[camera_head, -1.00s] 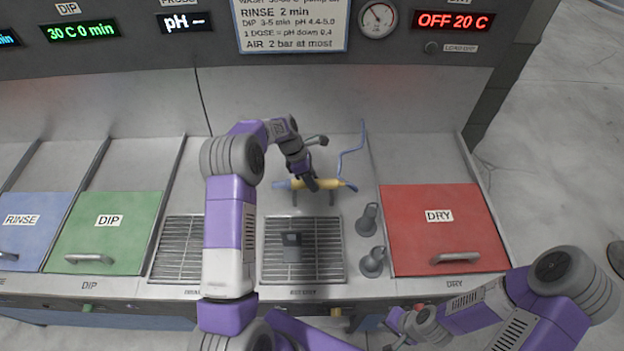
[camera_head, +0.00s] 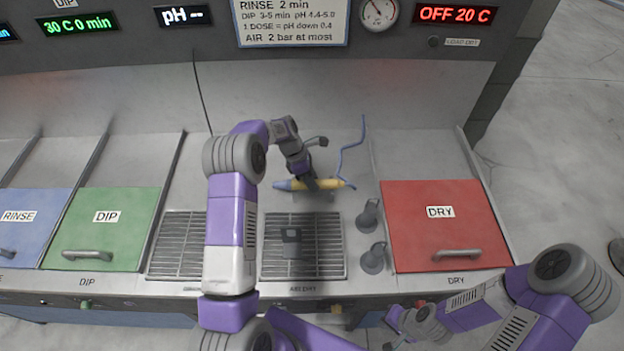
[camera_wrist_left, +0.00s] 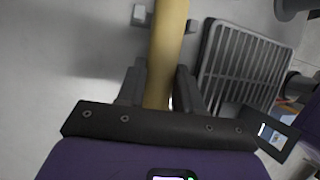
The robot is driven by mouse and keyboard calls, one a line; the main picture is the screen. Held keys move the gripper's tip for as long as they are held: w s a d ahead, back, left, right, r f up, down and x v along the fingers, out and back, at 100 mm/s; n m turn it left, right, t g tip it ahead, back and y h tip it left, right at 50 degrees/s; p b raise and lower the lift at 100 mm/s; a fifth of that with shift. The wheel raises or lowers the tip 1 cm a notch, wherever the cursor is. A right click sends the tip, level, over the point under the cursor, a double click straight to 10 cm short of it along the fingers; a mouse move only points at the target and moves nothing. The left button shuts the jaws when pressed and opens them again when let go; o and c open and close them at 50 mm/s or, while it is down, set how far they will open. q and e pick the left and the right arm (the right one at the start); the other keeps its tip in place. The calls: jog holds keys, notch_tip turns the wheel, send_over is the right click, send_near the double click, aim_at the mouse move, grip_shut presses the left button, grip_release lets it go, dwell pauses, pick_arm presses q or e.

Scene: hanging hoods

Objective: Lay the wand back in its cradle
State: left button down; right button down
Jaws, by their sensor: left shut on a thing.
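The yellow wand (camera_head: 328,184) has a blue tip at its left end and a blue hose (camera_head: 348,160) at its right end. It lies roughly level behind the right-hand grating. My left gripper (camera_head: 311,187) is shut around its middle. In the left wrist view the wand (camera_wrist_left: 166,45) runs between the two fingers of this gripper (camera_wrist_left: 159,88). Small grey cradle prongs (camera_wrist_left: 139,15) show beside the wand there. I cannot tell whether the wand rests on the cradle or is just above it. My right gripper (camera_head: 397,338) is low at the bottom edge, its jaws too small to read.
A red DRY lid (camera_head: 440,228) and a green DIP lid (camera_head: 105,228) flank the area.

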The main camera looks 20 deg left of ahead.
pick_arm(q)
jog(key=c, duration=0.7)
grip_release()
jog(key=shift+o, duration=0.2)
jog(key=v, duration=0.7)
jog(key=shift+r, duration=0.3)
